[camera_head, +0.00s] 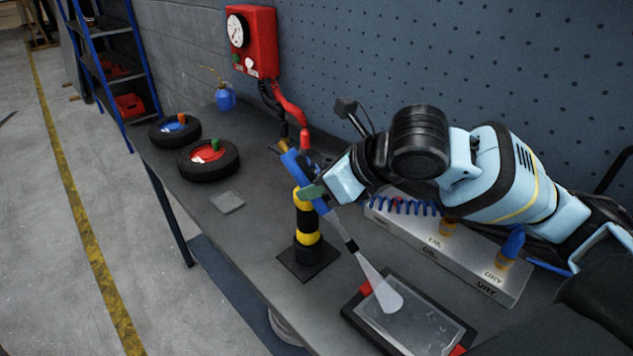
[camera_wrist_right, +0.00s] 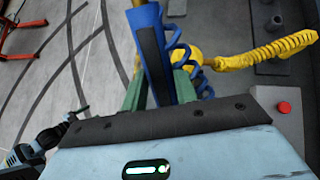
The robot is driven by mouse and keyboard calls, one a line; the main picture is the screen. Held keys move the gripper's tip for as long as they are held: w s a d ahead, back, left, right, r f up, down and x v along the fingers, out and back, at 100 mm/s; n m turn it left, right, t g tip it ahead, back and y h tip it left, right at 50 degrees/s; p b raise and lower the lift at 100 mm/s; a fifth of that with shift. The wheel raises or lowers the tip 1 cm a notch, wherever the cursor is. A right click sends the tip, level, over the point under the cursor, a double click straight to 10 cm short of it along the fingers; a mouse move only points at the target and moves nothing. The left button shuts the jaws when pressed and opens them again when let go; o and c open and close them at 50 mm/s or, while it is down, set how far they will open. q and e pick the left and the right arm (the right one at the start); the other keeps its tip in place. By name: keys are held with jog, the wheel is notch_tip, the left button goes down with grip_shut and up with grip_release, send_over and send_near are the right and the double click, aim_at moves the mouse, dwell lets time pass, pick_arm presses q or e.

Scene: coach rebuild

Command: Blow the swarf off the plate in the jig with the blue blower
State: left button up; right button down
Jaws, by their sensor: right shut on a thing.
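My right gripper (camera_head: 318,190) is shut on the blue blower (camera_head: 292,163), with green fingers around its body. In the right wrist view the blower (camera_wrist_right: 160,60) stands between the fingers. Its thin nozzle slants down and right, and a pale cone of air (camera_head: 378,284) fans from its tip onto the plate. The grey plate (camera_head: 425,322) lies flat in the black jig (camera_head: 362,328), which has red clamps at its edges. Fine marks show on the plate; I cannot tell whether they are swarf. My left gripper does not show.
A yellow-and-black post (camera_head: 306,222) stands just below the gripper. Two small wheels (camera_head: 208,158) and a blue can (camera_head: 225,98) are farther left. A yellow coiled hose (camera_wrist_right: 265,52) shows in the right wrist view.

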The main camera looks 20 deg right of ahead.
aim_at(334, 215)
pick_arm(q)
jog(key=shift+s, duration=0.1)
pick_arm(e)
jog(key=shift+s, duration=0.1)
jog(key=shift+s+f+b, duration=0.6)
jog(key=shift+s+f, duration=0.45)
jog(key=shift+f, duration=0.15)
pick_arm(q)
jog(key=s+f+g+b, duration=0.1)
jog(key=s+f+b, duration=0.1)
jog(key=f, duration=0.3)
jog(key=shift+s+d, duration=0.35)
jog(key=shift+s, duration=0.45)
pick_arm(e)
jog(key=shift+s+d+f, duration=0.2)
jog(key=shift+d+f, duration=0.3)
jog(key=shift+d, duration=0.15)
jog(key=shift+s+d+f, duration=0.15)
jog(key=shift+d+f, duration=0.35)
jog(key=shift+d, duration=0.15)
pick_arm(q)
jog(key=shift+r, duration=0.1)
pick_arm(e)
jog(key=shift+s+a, duration=0.1)
jog(key=shift+a, duration=0.05)
dwell(0.4)
